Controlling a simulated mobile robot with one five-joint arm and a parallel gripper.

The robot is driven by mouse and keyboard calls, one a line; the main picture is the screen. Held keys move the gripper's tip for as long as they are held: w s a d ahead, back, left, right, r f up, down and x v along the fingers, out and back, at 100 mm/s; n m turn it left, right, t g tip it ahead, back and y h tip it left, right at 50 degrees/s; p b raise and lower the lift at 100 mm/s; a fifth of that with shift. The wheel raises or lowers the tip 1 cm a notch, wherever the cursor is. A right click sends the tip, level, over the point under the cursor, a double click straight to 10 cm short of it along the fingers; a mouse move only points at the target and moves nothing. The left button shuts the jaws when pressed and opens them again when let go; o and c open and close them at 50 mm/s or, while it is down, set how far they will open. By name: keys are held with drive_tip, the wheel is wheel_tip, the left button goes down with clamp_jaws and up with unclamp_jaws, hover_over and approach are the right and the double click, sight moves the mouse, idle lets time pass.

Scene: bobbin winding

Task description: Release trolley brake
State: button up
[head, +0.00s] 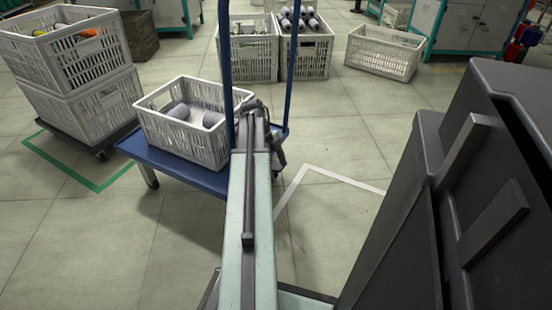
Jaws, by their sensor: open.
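The blue trolley (190,173) stands left of centre, with upright blue handle posts (226,65) on its right side. A white crate (190,145) sits on its deck and holds grey-white bobbins (205,117). A grey leg or caster (149,177) shows under the deck's left front; I cannot make out a brake on it. My gripper (277,150) is at the far end of my arm, beside the trolley's right end. It is open, small and partly hidden by my arm. I see nothing held in it, and cannot tell if it touches the trolley.
Stacked white crates (85,105) stand on a dark dolly (100,145) at left, by a green floor line (65,165). More crates (252,52) stand behind, and an empty one (385,55) further right. The floor (350,135) right of the trolley is clear.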

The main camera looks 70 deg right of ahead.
drive_tip(key=s+a, duration=0.3)
drive_tip(key=a, duration=0.6)
drive_tip(key=shift+a+r+p, duration=0.25)
drive_tip(key=shift+r+p, duration=0.1)
drive_tip(key=shift+r, duration=0.1)
